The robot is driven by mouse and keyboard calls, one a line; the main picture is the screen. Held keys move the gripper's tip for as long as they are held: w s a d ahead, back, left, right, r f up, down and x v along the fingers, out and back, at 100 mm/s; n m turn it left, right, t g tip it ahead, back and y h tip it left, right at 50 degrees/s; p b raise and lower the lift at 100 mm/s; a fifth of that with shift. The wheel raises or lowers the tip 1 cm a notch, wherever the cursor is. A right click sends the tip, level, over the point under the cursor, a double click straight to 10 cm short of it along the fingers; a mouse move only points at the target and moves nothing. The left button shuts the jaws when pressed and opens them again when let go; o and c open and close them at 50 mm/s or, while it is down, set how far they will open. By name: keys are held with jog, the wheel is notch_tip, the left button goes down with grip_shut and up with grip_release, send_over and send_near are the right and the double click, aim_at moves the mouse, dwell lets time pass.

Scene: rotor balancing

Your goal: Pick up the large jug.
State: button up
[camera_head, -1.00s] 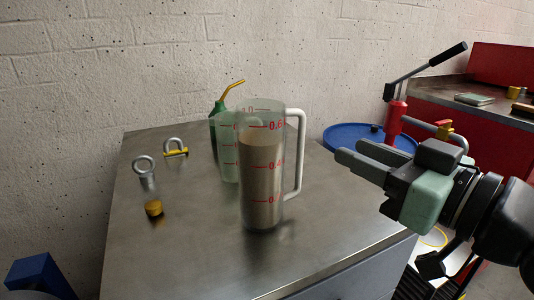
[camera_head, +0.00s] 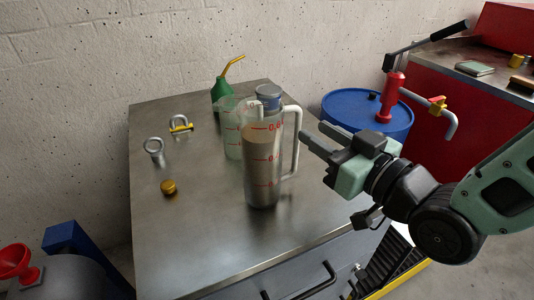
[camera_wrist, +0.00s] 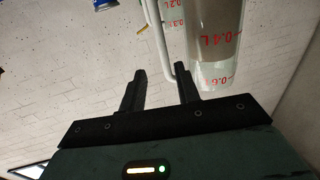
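The large jug (camera_head: 262,170) is clear with red marks, filled with beige material, and stands upright on the metal bench (camera_head: 190,230). Its white handle (camera_head: 296,150) faces right, toward my gripper (camera_head: 312,131). My gripper is open and empty, its fingers pointing at the handle from the right. In the wrist view the jug (camera_wrist: 215,45) appears upside down at the upper right. The handle (camera_wrist: 157,30) runs down in line with the gap between the open fingers (camera_wrist: 161,82); I cannot tell whether it is between them.
A smaller greenish clear jug (camera_head: 231,135) stands close behind the large jug, with a metal cylinder (camera_head: 268,92) nearby. A green oil can (camera_head: 221,92) is farther back. Shackles (camera_head: 180,126), an eye bolt (camera_head: 154,148) and a brass piece (camera_head: 168,188) lie left. A blue drum (camera_head: 350,108) stands right.

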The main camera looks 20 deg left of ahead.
jog(key=x, duration=0.3)
jog(key=p+x, duration=0.1)
jog(key=x, duration=0.1)
jog(key=shift+s+a+f, duration=0.25)
jog(key=shift+f, duration=0.05)
grip_shut()
jog(key=shift+r, duration=0.1)
dwell(1.0)
